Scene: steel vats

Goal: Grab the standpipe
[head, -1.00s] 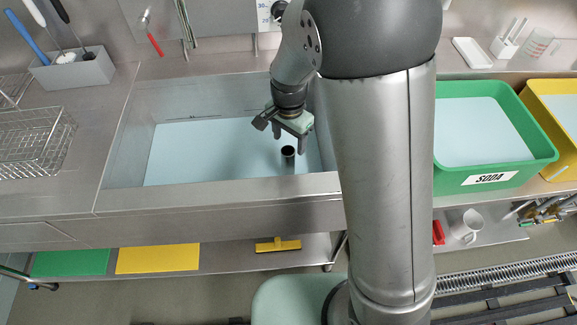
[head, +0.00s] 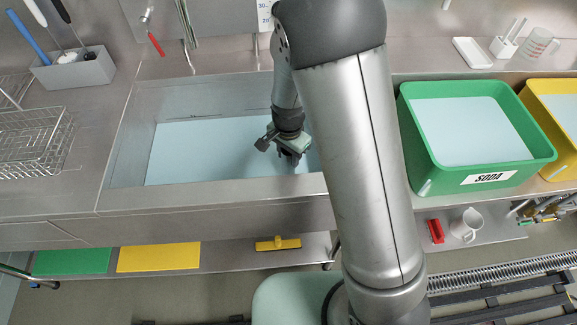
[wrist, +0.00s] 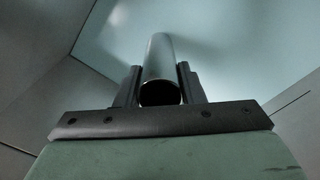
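The standpipe is a grey metal tube with an open, dark top end. In the wrist view the standpipe (wrist: 160,60) runs away from the camera between the two dark fingers of my gripper (wrist: 160,82). A finger lies close against each side of the tube, with no clear gap, and the rim sits near the finger bases. In the head view my gripper (head: 289,157) is low inside the steel vat (head: 220,190), at its right part. The fingers look close together there, and the standpipe is mostly hidden by the gripper.
The vat holds pale blue liquid (head: 205,150), with steel walls close to the gripper. A green tub (head: 420,175) labelled SODA and a yellow tub (head: 563,165) stand to the right. A wire basket (head: 35,145) and a grey utensil holder (head: 75,72) stand left.

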